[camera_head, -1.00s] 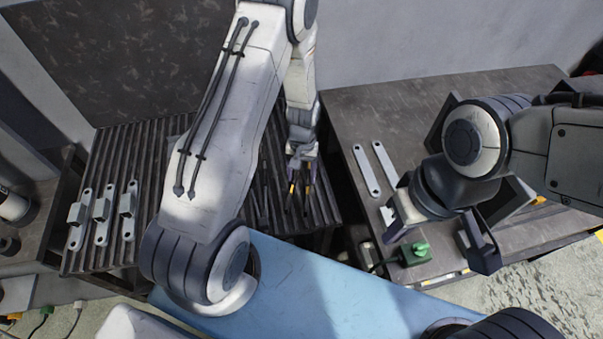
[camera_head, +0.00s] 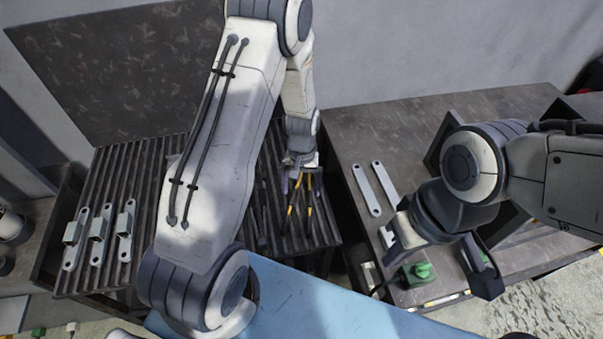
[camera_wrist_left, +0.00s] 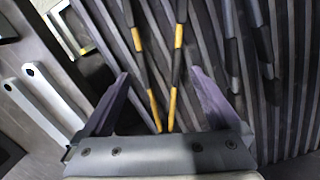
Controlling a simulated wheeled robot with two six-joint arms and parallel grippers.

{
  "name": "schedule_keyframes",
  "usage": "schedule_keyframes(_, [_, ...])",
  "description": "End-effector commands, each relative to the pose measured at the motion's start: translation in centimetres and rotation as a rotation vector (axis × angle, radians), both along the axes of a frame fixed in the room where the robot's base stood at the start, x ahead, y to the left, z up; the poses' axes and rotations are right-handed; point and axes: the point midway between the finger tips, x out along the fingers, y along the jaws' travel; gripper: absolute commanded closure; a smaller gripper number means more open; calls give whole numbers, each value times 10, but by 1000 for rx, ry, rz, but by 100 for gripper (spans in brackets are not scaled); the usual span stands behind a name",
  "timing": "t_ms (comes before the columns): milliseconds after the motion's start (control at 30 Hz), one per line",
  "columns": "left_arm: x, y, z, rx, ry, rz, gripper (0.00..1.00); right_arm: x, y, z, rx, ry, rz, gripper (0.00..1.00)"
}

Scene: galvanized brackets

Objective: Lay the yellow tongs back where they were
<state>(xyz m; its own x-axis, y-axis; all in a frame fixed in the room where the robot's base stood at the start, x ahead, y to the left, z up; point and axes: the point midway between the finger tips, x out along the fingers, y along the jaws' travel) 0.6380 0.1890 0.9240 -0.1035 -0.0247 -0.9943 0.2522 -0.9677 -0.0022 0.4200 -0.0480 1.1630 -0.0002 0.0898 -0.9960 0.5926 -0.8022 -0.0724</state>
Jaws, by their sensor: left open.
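The yellow tongs (camera_head: 291,211), black with yellow sections, lie on the dark slatted table (camera_head: 150,160) right of its middle. In the left wrist view the tongs (camera_wrist_left: 178,40) run down between my fingers, legs apart, their near ends close to the gripper's palm. My left gripper (camera_head: 302,178) is open at the near-wall end of the tongs; in the wrist view its two fingers (camera_wrist_left: 160,95) stand on either side of them, with gaps. My right gripper (camera_head: 440,255) is open and empty over the right table, its fingers wide apart.
Dark tools (camera_wrist_left: 262,45) lie beside the tongs on the slats. Three brackets (camera_head: 99,238) stand at the slatted table's left. Flat metal strips (camera_head: 367,191) and a green-and-black object (camera_head: 418,272) lie on the right table (camera_head: 350,130). A gap separates the tables.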

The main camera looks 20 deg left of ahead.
Motion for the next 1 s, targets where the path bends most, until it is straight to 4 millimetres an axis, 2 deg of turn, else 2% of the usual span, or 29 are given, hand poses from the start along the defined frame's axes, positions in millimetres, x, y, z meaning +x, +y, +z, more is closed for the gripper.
schedule_keyframes(200, [6, 1, 46, 1, -7, 1, 4, 0, 0, -14, 0, 0, 1, 100])
schedule_keyframes(333, [8, 2, 67, 0, -5, 1, 4, 0, 0, -17, 0, 0, 1, 100])
schedule_keyframes(467, [8, 2, 79, 0, -2, -1, 4, 0, 0, -19, 0, 0, 1, 100])
schedule_keyframes(567, [4, -10, 94, -2, -10, -38, 4, 0, 0, -19, 0, 0, 1, 100])
schedule_keyframes(600, [-1, -21, 103, -4, -17, -73, 4, 0, 0, -19, 0, 0, 1, 100])
schedule_keyframes(667, [-13, -42, 122, -9, -33, -143, 4, 0, 0, -19, 0, 0, 1, 100])
schedule_keyframes(767, [-49, -84, 157, -24, -64, -305, 4, 0, 0, -19, 0, 0, 1, 100])
schedule_keyframes(800, [-68, -98, 169, -33, -75, -378, 4, 0, 0, -19, 0, 0, 1, 100])
schedule_keyframes(900, [-118, -125, 195, -53, -101, -551, 4, 0, 0, -19, 0, 0, 1, 100])
schedule_keyframes(1000, [-162, -138, 210, -75, -123, -697, 4, 0, 0, -19, 0, 0, 1, 100])
